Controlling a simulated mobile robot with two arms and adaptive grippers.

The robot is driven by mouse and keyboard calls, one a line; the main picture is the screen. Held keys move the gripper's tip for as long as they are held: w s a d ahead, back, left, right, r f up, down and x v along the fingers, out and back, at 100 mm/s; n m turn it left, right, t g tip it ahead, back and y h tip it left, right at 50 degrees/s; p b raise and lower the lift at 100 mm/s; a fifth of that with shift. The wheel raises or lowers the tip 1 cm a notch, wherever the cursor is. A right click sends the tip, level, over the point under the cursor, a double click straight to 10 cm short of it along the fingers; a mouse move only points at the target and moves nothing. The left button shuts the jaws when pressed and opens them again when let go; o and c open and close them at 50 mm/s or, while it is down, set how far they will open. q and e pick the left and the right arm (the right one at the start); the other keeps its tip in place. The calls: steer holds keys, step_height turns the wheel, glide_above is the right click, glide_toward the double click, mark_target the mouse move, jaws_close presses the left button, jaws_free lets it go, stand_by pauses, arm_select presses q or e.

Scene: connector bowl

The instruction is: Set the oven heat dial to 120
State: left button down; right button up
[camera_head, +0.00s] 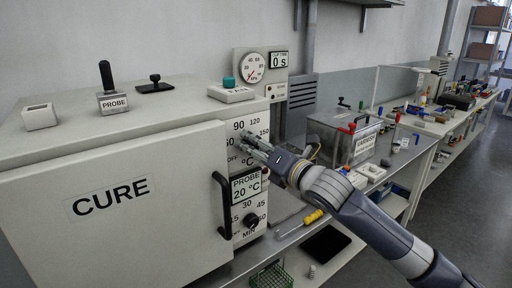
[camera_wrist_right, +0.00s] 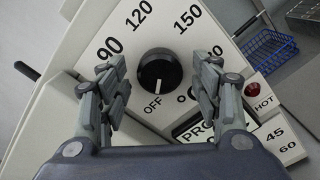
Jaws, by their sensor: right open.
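The oven (camera_head: 120,200) is a cream box labelled CURE, with its door closed and a control panel on its right side. The heat dial (camera_wrist_right: 160,74) is a round black knob with a white mark pointing at OFF; numbers 90, 120 and 150 are printed around it. My right gripper (camera_wrist_right: 160,90) is open, with one finger on each side of the dial and gaps visible on both sides. In the head view my right gripper (camera_head: 250,146) is in front of the panel and hides the dial. My left gripper is not in view.
The black door handle (camera_head: 224,205) sticks out left of the panel, near a PROBE display (camera_head: 246,187) reading 20 °C. A lower timer knob (camera_head: 250,220) is below it. A yellow-handled screwdriver (camera_head: 313,217) lies on the bench. A red HOT lamp (camera_wrist_right: 252,88) is right of the dial.

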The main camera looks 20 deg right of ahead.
steer(key=c, duration=1.1)
steer(key=shift+o, duration=0.2)
